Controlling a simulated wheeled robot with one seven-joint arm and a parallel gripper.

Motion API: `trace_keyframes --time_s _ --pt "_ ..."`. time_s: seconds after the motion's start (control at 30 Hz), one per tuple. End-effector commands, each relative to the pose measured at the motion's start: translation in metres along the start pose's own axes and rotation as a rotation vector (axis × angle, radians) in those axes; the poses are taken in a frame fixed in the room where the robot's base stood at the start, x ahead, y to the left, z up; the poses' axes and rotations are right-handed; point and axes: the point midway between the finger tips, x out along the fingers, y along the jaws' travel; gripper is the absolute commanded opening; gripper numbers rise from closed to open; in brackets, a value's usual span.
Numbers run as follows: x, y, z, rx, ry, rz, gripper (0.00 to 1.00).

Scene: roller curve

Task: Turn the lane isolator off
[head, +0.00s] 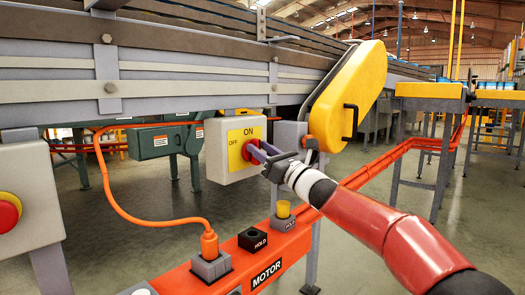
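The lane isolator (233,166) is a pale grey box below the conveyor frame, near the middle of the head view. Its yellow face plate (237,138) reads ON at the top and OFF at the left. A red knob (249,151) sits on the plate, partly hidden by my gripper's fingers.
An orange MOTOR rail (185,281) runs below, with a black HOLD button (252,239), a yellow button (283,210) and a plugged orange cable (209,245). A red emergency button (8,212) is at the far left. A yellow guard (347,96) stands right of the isolator.

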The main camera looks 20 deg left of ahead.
Motion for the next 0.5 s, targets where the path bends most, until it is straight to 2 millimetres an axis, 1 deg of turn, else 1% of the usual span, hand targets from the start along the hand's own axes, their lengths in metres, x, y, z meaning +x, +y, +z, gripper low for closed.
trace_keyframes --time_s 0.03,0.27,0.5 --pt "-0.0001 0.0000 0.0001 0.000 0.000 0.000 0.30" --pt "-0.0002 0.0001 0.0003 0.000 0.000 0.000 0.00" --pt "-0.0003 0.0000 0.0003 -0.010 0.000 0.004 0.00"
